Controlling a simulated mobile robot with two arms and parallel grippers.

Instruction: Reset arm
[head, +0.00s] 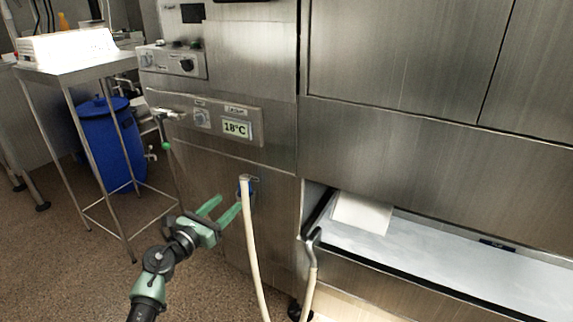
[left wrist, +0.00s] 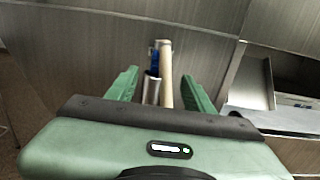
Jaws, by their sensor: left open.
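My left gripper (head: 229,204) is green, open and empty in the lower middle of the head view, in front of the steel machine (head: 225,155). A cream hose (head: 250,240) hangs from a blue fitting (head: 241,194) on the machine, just right of the fingertips. In the left wrist view, the open fingers (left wrist: 160,80) point towards the machine's front. The hose (left wrist: 166,65) appears between them in the picture, and I cannot tell how far beyond them it is. My right gripper is in neither view.
A steel side table (head: 75,70) with a white perforated basket (head: 68,46) stands at the left, beside a blue barrel (head: 108,145). At the right, a low trough (head: 440,260) holds a white panel (head: 362,213). The speckled floor at lower left is clear.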

